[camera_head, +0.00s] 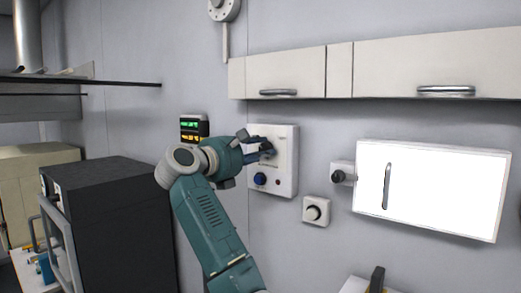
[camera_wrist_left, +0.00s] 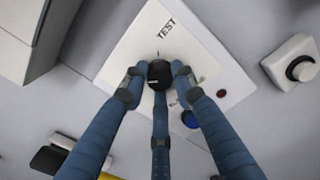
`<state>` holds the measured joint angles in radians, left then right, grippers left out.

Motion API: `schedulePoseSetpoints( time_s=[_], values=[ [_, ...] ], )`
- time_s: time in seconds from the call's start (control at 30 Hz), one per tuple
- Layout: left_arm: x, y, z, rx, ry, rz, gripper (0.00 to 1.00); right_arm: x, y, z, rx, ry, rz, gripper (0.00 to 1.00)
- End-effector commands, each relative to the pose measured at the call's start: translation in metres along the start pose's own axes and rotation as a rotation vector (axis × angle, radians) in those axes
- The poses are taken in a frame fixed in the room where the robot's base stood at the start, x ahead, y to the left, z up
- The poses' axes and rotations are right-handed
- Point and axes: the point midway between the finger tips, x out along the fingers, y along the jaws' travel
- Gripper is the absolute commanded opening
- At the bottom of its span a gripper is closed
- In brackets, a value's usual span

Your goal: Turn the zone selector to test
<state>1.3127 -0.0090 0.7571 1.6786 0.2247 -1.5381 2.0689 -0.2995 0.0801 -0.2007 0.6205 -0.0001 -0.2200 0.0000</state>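The zone selector is a black round knob (camera_wrist_left: 160,73) on a white wall panel (camera_head: 286,150). The word TEST is printed beside the knob and reads at a slant in the left wrist view. My left gripper (camera_head: 262,147) is at the panel, and its three blue fingers (camera_wrist_left: 158,78) close around the knob, with fingertips against its sides as far as I can see. In the head view the gripper hides the knob. Which way its pointer faces I cannot tell. My right gripper is in neither view.
Below the selector the panel carries a blue knob (camera_head: 260,179) and a small red button (camera_head: 278,182). A white box with a round dial (camera_head: 313,212) is on the wall to the right, near a bright white door (camera_head: 430,190). Cabinets (camera_head: 440,65) hang above.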

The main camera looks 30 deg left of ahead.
Motion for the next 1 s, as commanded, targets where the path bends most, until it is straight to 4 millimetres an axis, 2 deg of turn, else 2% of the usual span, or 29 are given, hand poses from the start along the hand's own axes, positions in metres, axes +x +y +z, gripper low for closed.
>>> schedulePoseSetpoints(
  time_s=[0.03, 0.1, 0.53, 1.0],
  values=[
    [0.000, -0.001, 0.001, 0.000, -0.002, -0.002, 0.09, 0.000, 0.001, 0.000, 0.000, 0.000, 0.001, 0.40],
    [0.000, -0.001, 0.001, 0.000, -0.002, -0.002, 0.00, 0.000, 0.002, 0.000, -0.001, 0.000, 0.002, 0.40],
    [-0.001, -0.001, 0.000, 0.079, -0.003, -0.002, 0.00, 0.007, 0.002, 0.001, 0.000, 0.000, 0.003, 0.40],
    [-0.001, -0.001, -0.001, 0.473, -0.005, 0.001, 0.00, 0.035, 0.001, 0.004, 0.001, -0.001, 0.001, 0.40]
  ],
)
